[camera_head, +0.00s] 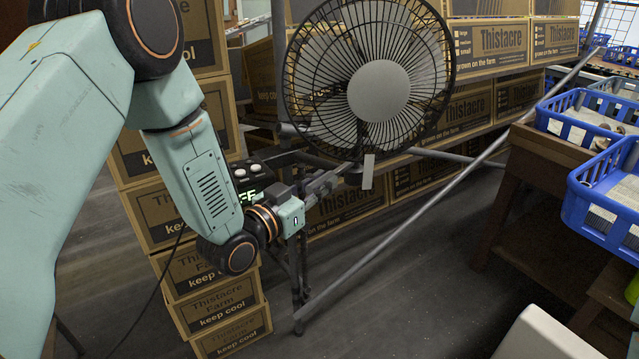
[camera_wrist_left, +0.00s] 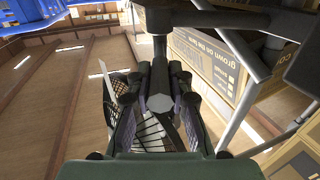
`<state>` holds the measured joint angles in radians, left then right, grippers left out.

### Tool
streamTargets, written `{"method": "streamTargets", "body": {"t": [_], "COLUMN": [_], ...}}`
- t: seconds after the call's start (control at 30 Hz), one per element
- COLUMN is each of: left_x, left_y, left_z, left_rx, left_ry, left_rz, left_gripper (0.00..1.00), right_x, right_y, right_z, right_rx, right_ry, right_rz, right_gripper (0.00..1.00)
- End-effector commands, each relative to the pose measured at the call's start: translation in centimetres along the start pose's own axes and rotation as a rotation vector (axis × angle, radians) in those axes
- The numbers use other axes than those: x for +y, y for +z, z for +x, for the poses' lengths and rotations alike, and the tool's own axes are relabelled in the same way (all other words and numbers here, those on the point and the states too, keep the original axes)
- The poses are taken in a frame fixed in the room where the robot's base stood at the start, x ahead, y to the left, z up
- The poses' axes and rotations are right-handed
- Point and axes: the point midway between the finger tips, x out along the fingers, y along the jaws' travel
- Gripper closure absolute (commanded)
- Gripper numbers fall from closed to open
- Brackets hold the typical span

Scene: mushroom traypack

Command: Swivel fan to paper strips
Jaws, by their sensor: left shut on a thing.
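The fan (camera_head: 379,92) has a round black wire cage and a pale grey hub, and it stands on a grey tube frame. My left gripper (camera_head: 338,177) reaches in from the left just below the cage, shut on the fan's handle. In the left wrist view the gripper (camera_wrist_left: 160,95) has its fingers on both sides of the grey, blunt-ended handle (camera_wrist_left: 159,58). A small pale strip (camera_head: 367,171) hangs below the cage beside the fingertips. I cannot tell whether it is one of the paper strips. My right gripper is not in view.
Cardboard boxes (camera_head: 215,300) are stacked at the left and more stand behind the fan. A long grey pole (camera_head: 420,215) slants across the floor area. Blue crates (camera_head: 577,118) stand on a wooden bench (camera_head: 535,165) at the right. The dark floor (camera_head: 425,290) in front is clear.

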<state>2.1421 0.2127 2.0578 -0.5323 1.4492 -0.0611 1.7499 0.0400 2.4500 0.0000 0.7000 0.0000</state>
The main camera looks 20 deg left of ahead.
Motion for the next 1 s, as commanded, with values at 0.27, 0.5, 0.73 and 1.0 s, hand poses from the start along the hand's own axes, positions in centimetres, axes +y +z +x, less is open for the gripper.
{"method": "streamTargets", "body": {"t": [0.27,0.5,0.73,1.0], "left_x": [0.0,0.0,-0.3,-1.7], "left_y": [0.0,0.0,-0.1,-0.3], "left_z": [0.0,0.0,0.1,0.2], "left_rx": [0.0,-0.001,0.001,0.006], "left_ry": [0.0,0.0,0.017,0.124], "left_rz": [0.0,0.0,-0.004,-0.005], "left_gripper": [1.0,1.0,1.0,1.0], "right_x": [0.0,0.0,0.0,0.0], "right_y": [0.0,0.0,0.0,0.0], "right_z": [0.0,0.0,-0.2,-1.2], "right_rx": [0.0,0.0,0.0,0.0], "right_ry": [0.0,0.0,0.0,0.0], "right_rz": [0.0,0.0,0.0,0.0], "right_gripper": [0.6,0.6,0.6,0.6]}}
